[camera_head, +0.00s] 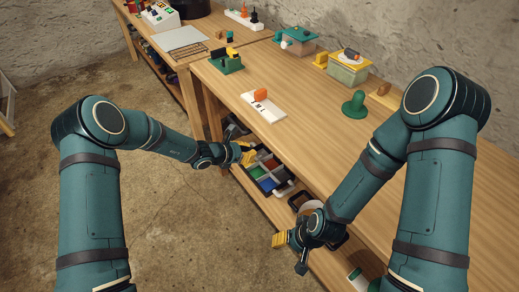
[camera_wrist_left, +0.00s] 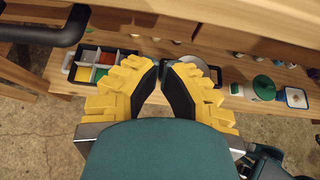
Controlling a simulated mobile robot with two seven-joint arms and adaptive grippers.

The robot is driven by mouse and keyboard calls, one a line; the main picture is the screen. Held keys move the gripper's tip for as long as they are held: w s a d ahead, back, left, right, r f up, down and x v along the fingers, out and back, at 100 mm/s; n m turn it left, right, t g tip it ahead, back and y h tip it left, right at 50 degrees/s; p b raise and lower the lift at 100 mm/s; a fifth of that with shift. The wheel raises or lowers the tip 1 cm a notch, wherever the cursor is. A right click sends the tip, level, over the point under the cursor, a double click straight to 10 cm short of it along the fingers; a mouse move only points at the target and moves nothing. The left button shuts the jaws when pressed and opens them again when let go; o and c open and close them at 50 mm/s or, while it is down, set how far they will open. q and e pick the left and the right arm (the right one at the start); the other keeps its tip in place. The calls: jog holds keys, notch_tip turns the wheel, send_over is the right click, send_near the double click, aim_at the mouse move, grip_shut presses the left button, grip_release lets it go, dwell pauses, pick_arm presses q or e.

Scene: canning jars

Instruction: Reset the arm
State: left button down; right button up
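My left gripper (camera_head: 244,154) has yellow fingers and hangs beside the long bench's front edge, near the lower shelf, in the head view. In the left wrist view its two fingers (camera_wrist_left: 160,75) have black inner pads. A gap shows between the pads, narrowing toward the tips, with nothing held there. My right gripper (camera_head: 281,240) points down and left in front of the lower shelf. Its yellow fingers are small and seen from the side, so its opening is unclear. Both my arms reach forward, the left over bare floor, the right across the bench edge.
The wooden bench (camera_head: 318,128) carries a white tray (camera_head: 264,107), a green knobbed piece (camera_head: 354,104) and boxes at the back. The lower shelf holds a divided bin (camera_head: 267,174), which also shows in the left wrist view (camera_wrist_left: 83,74). The concrete floor (camera_head: 165,215) at left is free.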

pick_arm(q)
jog(key=shift+p+v, duration=0.3)
jog(key=shift+v, duration=2.4)
jog(key=s+a+f+m+g+y, duration=0.1)
jog(key=s+f+m+y, duration=0.1)
jog(key=s+m, duration=0.5)
jog(key=s+a+f+m+g+y, duration=0.2)
jog(key=s+f+m, duration=0.1)
jog(key=s+m, duration=0.5)
jog(key=s+a+f+m+g+y, duration=0.1)
jog(key=s+f+m+g+y, duration=0.1)
jog(key=s+m, duration=0.6)
jog(key=shift+s+a+f, duration=0.3)
jog(key=shift+s+f, duration=0.5)
jog(key=shift+s, duration=1.6)
